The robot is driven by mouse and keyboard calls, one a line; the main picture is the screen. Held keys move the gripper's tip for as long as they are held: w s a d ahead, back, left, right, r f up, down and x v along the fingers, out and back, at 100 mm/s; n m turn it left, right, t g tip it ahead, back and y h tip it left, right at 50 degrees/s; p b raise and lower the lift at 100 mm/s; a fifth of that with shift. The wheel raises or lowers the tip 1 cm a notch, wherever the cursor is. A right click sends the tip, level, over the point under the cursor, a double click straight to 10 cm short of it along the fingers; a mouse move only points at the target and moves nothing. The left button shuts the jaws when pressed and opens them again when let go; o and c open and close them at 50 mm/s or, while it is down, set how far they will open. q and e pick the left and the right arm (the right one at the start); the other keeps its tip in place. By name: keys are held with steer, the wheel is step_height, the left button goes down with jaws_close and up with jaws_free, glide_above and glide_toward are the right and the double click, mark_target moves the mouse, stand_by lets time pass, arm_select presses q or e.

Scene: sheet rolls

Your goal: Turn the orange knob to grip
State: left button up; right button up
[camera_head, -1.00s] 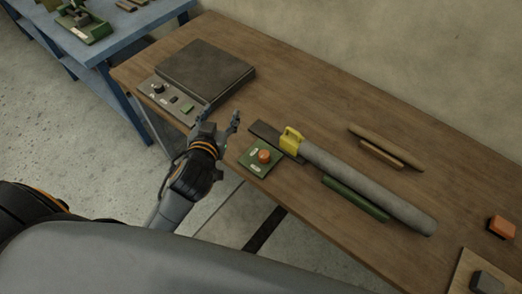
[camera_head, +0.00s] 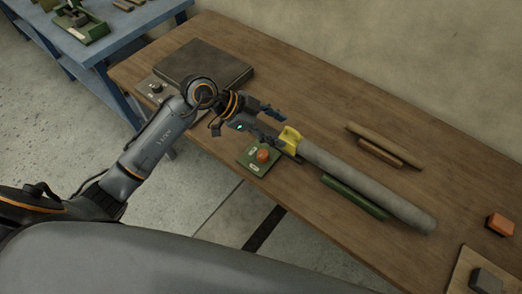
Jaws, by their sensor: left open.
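The orange knob (camera_head: 263,156) sits on a small green panel (camera_head: 254,168) with white labels, near the table's front edge. My left gripper (camera_head: 282,131) is open and hangs above and behind the knob, close to the yellow block (camera_head: 291,138). It appears apart from the knob, and I cannot tell whether it touches the yellow block. The yellow block stands at the near end of a long grey roll (camera_head: 368,186). The dark plate under the yellow block is mostly hidden by the gripper. My right gripper is not in view.
A dark flat-topped device (camera_head: 205,62) stands at the table's back left, partly behind my arm. A green bar (camera_head: 355,198) lies before the roll and wooden bars (camera_head: 385,146) behind it. An orange block (camera_head: 500,224) and a grey block (camera_head: 486,281) are at right.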

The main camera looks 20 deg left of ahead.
mark_target(262, 153)
arm_select(q)
steer(key=a+f+n+g+y, duration=0.25)
steer(key=a+f+y, duration=0.2)
steer(key=a, duration=0.55)
steer(key=shift+n+t+y, duration=0.25)
steer(key=shift+y, duration=0.1)
steer(key=x, duration=0.4)
steer(key=p+x, duration=0.1)
steer(key=x, duration=0.8)
steer(key=shift+w+d+f, duration=0.1)
steer(key=shift+d+f, duration=0.1)
steer(key=shift+d, duration=0.2)
steer(key=c, duration=1.2)
